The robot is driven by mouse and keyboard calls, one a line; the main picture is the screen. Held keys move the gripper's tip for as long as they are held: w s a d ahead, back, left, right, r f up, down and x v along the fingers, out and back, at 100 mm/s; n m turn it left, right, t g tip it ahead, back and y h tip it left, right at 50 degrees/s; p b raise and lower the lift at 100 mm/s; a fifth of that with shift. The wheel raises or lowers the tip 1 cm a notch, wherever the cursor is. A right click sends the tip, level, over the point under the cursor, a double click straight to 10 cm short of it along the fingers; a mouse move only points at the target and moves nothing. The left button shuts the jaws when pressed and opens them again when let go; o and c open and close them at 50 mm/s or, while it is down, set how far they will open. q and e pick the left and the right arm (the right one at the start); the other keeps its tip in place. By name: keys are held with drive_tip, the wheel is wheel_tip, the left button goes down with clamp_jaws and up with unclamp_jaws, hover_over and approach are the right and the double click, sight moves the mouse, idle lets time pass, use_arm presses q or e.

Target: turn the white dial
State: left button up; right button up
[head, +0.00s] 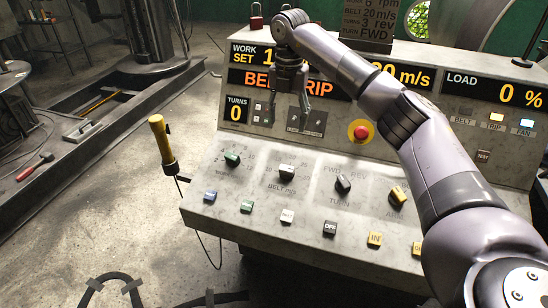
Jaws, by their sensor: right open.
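The white dial (286,171) sits on the sloped face of the grey control console, second from the left in a row of dials, above a faint "BELT" label. My right gripper (289,112) hangs fingers-down in front of the upright panel, above and apart from the white dial. It is open, with nothing seen between its fingers. My right arm comes in from the right and covers part of the displays. My left gripper is not in view.
Beside the white dial are a green dial (232,159), a black dial (343,184) and a yellow dial (397,196). Several square buttons line the front. A red emergency button (361,132) is on the upright panel. A yellow-handled tool (161,142) stands at the console's left.

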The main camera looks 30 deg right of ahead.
wheel_tip(320, 180, down, 5)
drive_tip(key=s, duration=0.1)
drive_tip(key=p, duration=0.2)
hover_over(286, 169)
wheel_tip(286, 169, down, 7)
drive_tip(key=shift+f, duration=0.1)
wheel_tip(286, 169, down, 3)
drive_tip(key=shift+f+p, duration=0.2)
drive_tip(key=shift+p, duration=0.15)
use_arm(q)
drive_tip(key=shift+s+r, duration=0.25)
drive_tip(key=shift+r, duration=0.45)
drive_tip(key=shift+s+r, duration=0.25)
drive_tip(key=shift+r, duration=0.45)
use_arm(e)
drive_tip(key=shift+f, duration=0.45)
drive_tip(key=c, duration=1.2)
drive_tip(key=shift+o, duration=0.2)
